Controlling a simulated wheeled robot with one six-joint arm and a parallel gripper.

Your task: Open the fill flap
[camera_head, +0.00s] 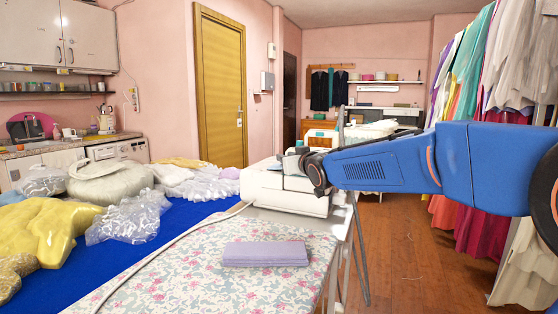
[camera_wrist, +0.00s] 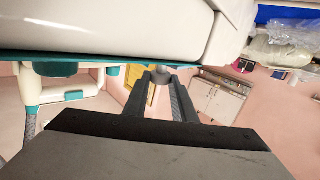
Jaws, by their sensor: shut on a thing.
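A white steam station (camera_head: 285,190) with grey and teal parts stands at the far end of the ironing table. My gripper (camera_head: 308,160) is at its upper right side, partly hidden by my own wrist. In the wrist view, the white body (camera_wrist: 110,30) with a teal edge fills the top. My gripper's dark fingers (camera_wrist: 160,82) reach to its edge and are shut on a small grey piece (camera_wrist: 158,72), which seems to be the fill flap. Most of that piece is hidden, so I cannot tell how far the flap is raised.
A folded lilac cloth (camera_head: 265,253) lies on the floral ironing cover (camera_head: 190,280). A pale cord crosses the cover to the station. Yellow garments (camera_head: 45,232) and bagged items lie on the blue surface at left. Hanging gowns (camera_head: 470,80) line the right. Wooden floor is clear beside the table.

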